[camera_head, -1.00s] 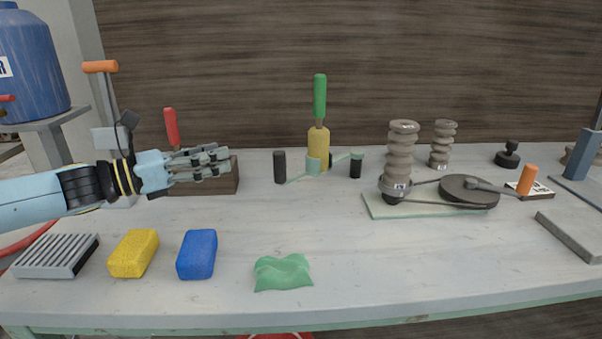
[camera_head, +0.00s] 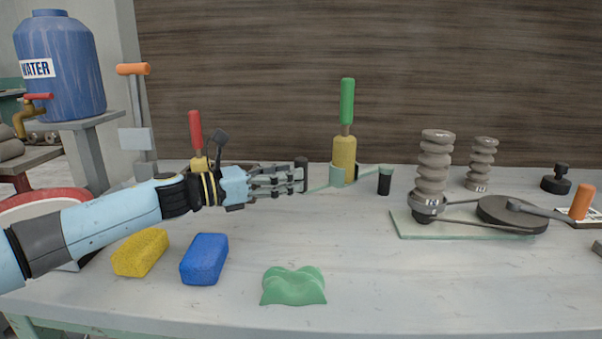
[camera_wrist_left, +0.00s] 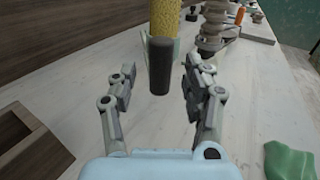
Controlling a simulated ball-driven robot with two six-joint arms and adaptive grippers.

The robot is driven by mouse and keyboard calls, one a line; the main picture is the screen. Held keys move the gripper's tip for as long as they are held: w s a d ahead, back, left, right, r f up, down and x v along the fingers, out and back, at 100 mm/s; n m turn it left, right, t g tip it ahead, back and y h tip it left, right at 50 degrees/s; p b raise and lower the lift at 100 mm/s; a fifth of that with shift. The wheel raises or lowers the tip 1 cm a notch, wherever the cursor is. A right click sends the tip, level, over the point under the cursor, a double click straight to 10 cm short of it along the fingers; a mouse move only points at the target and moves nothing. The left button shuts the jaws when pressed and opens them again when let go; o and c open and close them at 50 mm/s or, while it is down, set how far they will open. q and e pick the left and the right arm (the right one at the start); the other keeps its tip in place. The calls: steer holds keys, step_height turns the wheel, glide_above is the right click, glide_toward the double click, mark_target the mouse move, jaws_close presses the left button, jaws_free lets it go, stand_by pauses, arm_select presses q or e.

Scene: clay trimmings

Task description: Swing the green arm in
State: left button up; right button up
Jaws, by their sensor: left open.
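A pale green arm (camera_head: 319,189) runs from a black upright knob (camera_head: 301,168) at its left end to a green cup around the foot of a yellow cylinder (camera_head: 344,153). A second green bar (camera_head: 366,174) runs right to another black knob (camera_head: 385,182). My left gripper (camera_head: 297,181) is open, its fingertips at the left knob. In the left wrist view the knob (camera_wrist_left: 159,66) stands between the open fingertips (camera_wrist_left: 160,78), with gaps visible on both sides. The fingers hide the knob's lower part in the head view. My right gripper is not in view.
A yellow sponge (camera_head: 141,252), a blue sponge (camera_head: 204,259) and a green wavy piece (camera_head: 294,286) lie in front. A belt-and-wheel device (camera_head: 512,214) with a grey ribbed column (camera_head: 434,165) stands right.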

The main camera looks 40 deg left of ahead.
arm_select(q)
steer(key=shift+x, duration=1.8)
jaws_close()
steer(key=shift+w, duration=0.1)
